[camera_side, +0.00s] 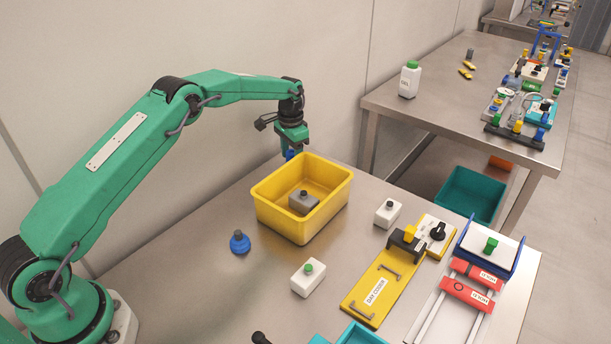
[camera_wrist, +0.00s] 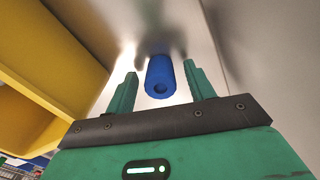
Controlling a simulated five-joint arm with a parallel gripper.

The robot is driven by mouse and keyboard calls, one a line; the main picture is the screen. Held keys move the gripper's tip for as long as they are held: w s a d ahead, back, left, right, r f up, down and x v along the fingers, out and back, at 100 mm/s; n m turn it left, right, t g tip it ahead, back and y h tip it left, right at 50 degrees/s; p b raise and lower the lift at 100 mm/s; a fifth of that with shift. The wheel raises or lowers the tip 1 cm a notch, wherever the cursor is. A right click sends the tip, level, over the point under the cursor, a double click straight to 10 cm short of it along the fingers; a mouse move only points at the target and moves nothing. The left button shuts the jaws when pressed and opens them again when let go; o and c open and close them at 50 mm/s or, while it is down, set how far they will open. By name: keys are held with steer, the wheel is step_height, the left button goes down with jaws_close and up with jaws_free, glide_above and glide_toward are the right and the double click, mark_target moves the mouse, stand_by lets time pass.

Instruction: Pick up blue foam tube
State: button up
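The blue foam tube (camera_wrist: 160,76) shows in the wrist view between my two green fingers, with its round end and centre hole facing the camera. A narrow gap shows on each side of it. My gripper (camera_wrist: 160,90) is open around the tube and does not appear to touch it. In the side view, my gripper (camera_side: 291,150) points down just behind the yellow bin, and a bit of blue (camera_side: 290,154) shows at its fingers. The bin's rim hides the tube's lower part there.
The yellow bin (camera_side: 281,210) stands close beside my gripper and holds a grey block (camera_side: 303,203). It also fills the left of the wrist view (camera_wrist: 45,50). A blue knobbed piece (camera_side: 240,242) and white blocks (camera_side: 308,279) lie in front. The wall is behind.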

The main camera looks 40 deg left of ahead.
mark_target(292, 152)
steer(key=c, duration=0.9)
steer(key=shift+r, duration=0.15)
steer(key=shift+r, duration=4.85)
